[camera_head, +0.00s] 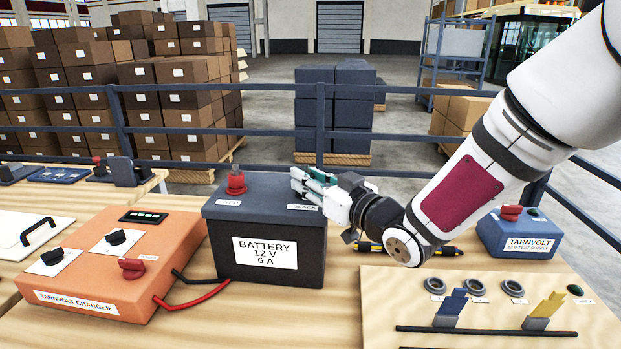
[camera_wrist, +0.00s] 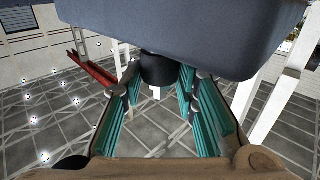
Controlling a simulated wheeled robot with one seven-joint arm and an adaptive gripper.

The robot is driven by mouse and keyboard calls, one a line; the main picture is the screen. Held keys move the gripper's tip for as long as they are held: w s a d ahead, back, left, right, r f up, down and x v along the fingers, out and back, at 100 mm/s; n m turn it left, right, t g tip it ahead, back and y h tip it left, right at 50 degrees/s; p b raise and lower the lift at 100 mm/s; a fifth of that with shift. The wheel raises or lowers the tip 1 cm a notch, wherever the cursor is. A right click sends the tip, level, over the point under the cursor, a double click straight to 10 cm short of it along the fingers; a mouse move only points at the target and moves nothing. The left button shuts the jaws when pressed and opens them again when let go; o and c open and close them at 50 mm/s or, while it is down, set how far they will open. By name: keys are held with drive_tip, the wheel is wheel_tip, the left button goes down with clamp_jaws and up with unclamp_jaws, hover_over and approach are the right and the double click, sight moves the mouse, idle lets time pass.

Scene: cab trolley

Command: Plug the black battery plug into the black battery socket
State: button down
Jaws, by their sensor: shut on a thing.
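The black battery (camera_head: 222,238) stands on the bench, with a red plug (camera_head: 236,180) upright on its top left, above the RED label. My gripper (camera_head: 308,184) reaches in from the right over the battery's top right, above the BLACK label (camera_head: 303,207). In the wrist view its teal fingers (camera_wrist: 160,88) are closed around a short black cylinder, the black battery plug (camera_wrist: 160,70), beside the dark battery body (camera_wrist: 190,30). The black socket is hidden, so I cannot tell whether the plug is seated.
An orange charger (camera_head: 75,270) with black and red leads stands left of the battery. A panel with rings and levers (camera_head: 385,310) lies at front right. A blue test supply (camera_head: 520,238) stands behind it. A railing (camera_head: 250,90) runs behind the bench.

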drive_tip(key=shift+f, duration=0.3)
drive_tip(key=c, duration=1.2)
unclamp_jaws()
